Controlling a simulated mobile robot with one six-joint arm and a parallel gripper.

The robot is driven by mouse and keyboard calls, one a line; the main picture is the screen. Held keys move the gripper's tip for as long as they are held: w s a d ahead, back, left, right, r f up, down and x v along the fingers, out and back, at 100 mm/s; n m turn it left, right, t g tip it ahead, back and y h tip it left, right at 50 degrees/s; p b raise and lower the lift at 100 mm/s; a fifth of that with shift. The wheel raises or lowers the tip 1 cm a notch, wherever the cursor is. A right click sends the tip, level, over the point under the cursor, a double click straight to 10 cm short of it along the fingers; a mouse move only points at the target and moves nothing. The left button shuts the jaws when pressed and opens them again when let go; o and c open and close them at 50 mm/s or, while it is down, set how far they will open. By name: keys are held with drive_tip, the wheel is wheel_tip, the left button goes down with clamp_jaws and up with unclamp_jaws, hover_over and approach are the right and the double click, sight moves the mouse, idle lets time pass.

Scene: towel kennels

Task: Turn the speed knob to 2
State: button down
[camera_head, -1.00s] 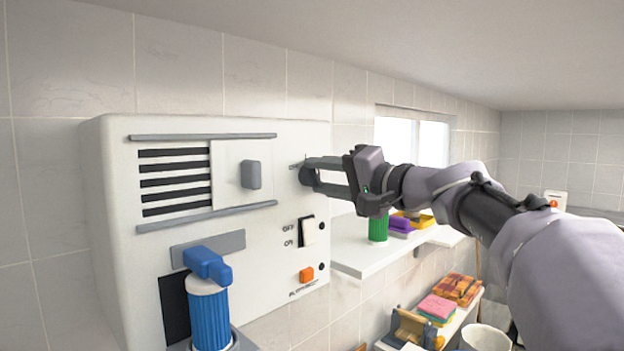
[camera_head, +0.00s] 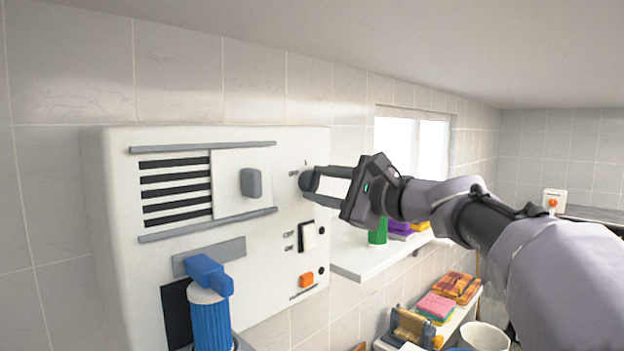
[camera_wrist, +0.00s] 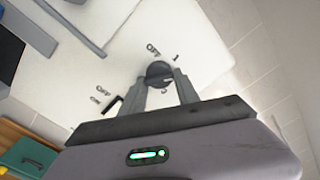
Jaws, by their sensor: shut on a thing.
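The speed knob (camera_head: 306,181) is a dark round knob on the right part of the white machine's front panel. My gripper (camera_head: 312,182) is shut on it, one finger above and one below in the head view. In the wrist view the knob (camera_wrist: 158,73) sits between my two fingertips (camera_wrist: 160,78). An OFF label and a small mark show beside the knob there; another mark lies between the fingers, too small to read surely. Part of the dial is hidden by my fingers, and I cannot tell the exact setting.
The white machine (camera_head: 120,220) has a sliding vent cover (camera_head: 232,205), an OFF/ON switch (camera_head: 308,237), an orange button (camera_head: 306,280) and a blue-topped canister (camera_head: 210,318). A white shelf (camera_head: 362,262) with a green can (camera_head: 378,232) lies below my gripper.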

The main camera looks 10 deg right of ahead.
drive_tip(key=m+p, duration=0.2)
drive_tip(key=m, duration=0.3)
drive_tip(key=shift+f+m+p, duration=0.1)
drive_tip(key=shift+m+p, duration=0.2)
idle(0.5)
drive_tip(key=c, duration=0.9)
unclamp_jaws()
drive_tip(key=shift+s, duration=0.1)
drive_tip(key=b+v, duration=0.2)
drive_tip(key=v, duration=1.5)
drive_tip(key=shift+b, duration=0.35)
drive_tip(key=shift+s, duration=0.15)
